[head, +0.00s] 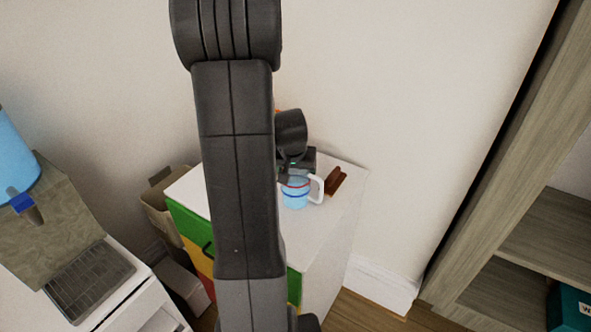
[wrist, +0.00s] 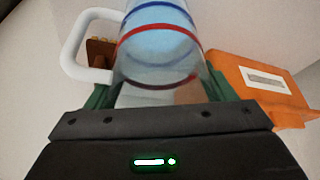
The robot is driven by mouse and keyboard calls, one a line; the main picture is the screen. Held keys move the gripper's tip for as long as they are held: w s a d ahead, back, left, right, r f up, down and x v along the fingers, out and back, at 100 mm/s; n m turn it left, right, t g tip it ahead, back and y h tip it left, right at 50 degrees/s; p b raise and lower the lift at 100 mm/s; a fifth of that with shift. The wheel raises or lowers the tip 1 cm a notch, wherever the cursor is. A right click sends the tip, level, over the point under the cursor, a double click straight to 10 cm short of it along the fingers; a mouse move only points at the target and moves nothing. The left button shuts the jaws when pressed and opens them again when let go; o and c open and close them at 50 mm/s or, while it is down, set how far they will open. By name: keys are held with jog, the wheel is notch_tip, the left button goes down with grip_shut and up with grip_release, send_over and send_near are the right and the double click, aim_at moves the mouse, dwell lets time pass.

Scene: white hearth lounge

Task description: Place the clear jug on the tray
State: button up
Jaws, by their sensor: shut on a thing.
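The clear jug (head: 295,196) has a blue band, a red band and a white handle. It is at the top of the white cabinet, and I cannot tell whether it rests there or is slightly lifted. My gripper (head: 298,179) is shut on the jug. In the wrist view the jug (wrist: 160,45) fills the space between the two green fingers, with its handle to the left. A dark ribbed tray (head: 90,281) lies at the lower left, at the foot of a grey-brown dispenser. My arm hides part of the cabinet.
The white cabinet (head: 338,215) has green, yellow and red drawer fronts. A brown object (head: 336,180) lies right of the jug. An orange box (wrist: 255,85) is near my gripper. The dispenser (head: 50,222) carries a blue bottle (head: 14,158). Wooden shelves (head: 510,220) stand at right.

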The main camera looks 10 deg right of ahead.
jog(key=shift+r, duration=0.1)
jog(key=shift+f, duration=0.2)
jog(key=o, duration=1.5)
jog(key=shift+o, duration=0.2)
jog(key=shift+r, duration=0.15)
